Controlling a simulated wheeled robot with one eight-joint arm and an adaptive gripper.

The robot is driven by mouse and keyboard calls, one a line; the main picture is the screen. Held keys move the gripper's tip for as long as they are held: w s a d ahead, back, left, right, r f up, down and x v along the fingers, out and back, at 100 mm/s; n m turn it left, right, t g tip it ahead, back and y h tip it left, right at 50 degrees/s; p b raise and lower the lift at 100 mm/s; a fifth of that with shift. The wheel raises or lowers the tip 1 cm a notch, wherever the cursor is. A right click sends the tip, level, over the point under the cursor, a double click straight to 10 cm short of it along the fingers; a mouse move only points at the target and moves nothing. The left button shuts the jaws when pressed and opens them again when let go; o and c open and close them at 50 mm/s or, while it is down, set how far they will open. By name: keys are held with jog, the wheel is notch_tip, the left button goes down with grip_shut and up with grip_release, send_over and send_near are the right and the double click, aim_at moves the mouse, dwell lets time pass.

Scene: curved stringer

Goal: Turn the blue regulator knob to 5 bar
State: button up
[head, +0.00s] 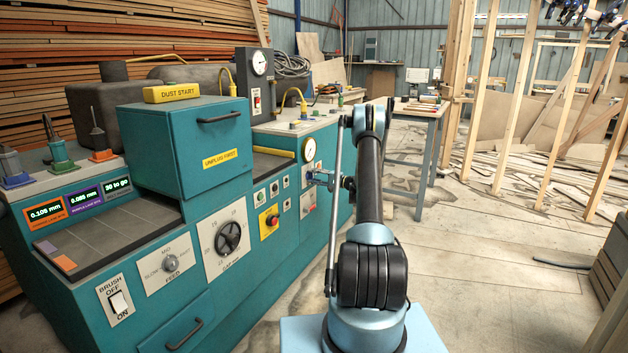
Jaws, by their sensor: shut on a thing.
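My gripper (313,177) is at the right part of the teal machine's front, reached out from my arm. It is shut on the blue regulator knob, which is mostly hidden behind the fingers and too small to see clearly. A round white pressure gauge (309,149) sits on the panel just above my gripper. Its needle and numbers are too small to read. Which way the knob is turned cannot be told.
The teal machine (205,200) fills the left. A second gauge (259,62) stands on a grey post. A black handwheel (228,237) and a yellow switch plate (269,221) are left of my gripper. A workbench (420,110) stands behind my arm. Open floor (500,260) lies right.

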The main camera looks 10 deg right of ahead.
jog(key=shift+d+f+m, duration=0.1)
jog(key=shift+m, duration=3.7)
jog(key=shift+f+m, duration=0.1)
jog(key=shift+m, duration=3.7)
jog(key=o, duration=1.1)
jog(key=shift+c, duration=0.2)
jog(key=v, duration=1.1)
jog(key=shift+s+d, duration=0.25)
jog(key=shift+d, duration=0.05)
